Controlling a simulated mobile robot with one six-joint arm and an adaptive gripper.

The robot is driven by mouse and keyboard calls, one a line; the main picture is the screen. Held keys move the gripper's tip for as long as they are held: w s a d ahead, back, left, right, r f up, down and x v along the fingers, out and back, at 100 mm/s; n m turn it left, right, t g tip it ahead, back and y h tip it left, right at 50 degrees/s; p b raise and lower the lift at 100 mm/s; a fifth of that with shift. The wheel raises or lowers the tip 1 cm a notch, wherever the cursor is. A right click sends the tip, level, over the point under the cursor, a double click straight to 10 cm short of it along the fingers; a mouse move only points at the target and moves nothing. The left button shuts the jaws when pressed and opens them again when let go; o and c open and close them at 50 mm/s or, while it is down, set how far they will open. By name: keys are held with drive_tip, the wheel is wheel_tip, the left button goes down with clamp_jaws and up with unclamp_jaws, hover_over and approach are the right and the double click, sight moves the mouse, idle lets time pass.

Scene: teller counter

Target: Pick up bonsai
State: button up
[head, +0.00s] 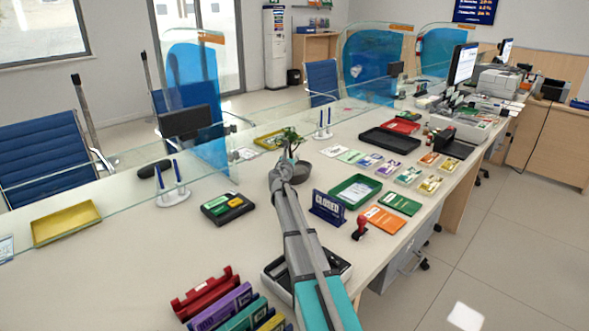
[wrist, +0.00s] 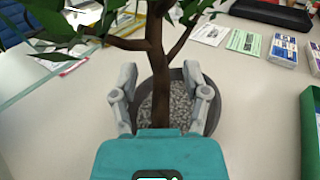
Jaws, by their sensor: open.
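The bonsai (head: 291,140) stands on the counter, with green leaves, a brown trunk and a dark round pot (head: 301,171). In the wrist view the bonsai trunk (wrist: 157,65) rises upright from a pot (wrist: 208,112) filled with grey gravel. My gripper (wrist: 161,88) is open, with one finger on each side of the trunk, apart from it and over the pot. In the head view my arm hides part of the pot and trunk.
A green tray (head: 368,178) and a blue CLOSED sign (head: 328,207) stand right of the bonsai. A black box (head: 228,208) and a pen stand (head: 173,195) lie to the left. Glass panels (head: 200,85) line the counter's far side. Card stacks (head: 371,160) lie beyond.

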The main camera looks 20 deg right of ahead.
sight(290, 150)
clamp_jaws()
drive_tip(key=shift+r, duration=0.2)
idle(0.6)
wheel_tip(290, 150, up, 3)
drive_tip(key=p, duration=0.3)
drive_tip(key=shift+f, duration=0.2)
drive_tip(key=s+r+p, duration=0.1)
drive_tip(key=r+p, duration=0.1)
drive_tip(key=s+r+p, duration=0.4)
drive_tip(key=shift+a+r, duration=0.1)
drive_tip(key=shift+a, duration=0.25)
drive_tip(key=s+a+r+p, duration=0.1)
drive_tip(key=s+r+p, duration=0.2)
drive_tip(key=s, duration=0.5)
drive_tip(key=shift+s+a+r+p, duration=0.25)
drive_tip(key=shift+s+r+p, duration=0.15)
drive_tip(key=shift+p, duration=0.1)
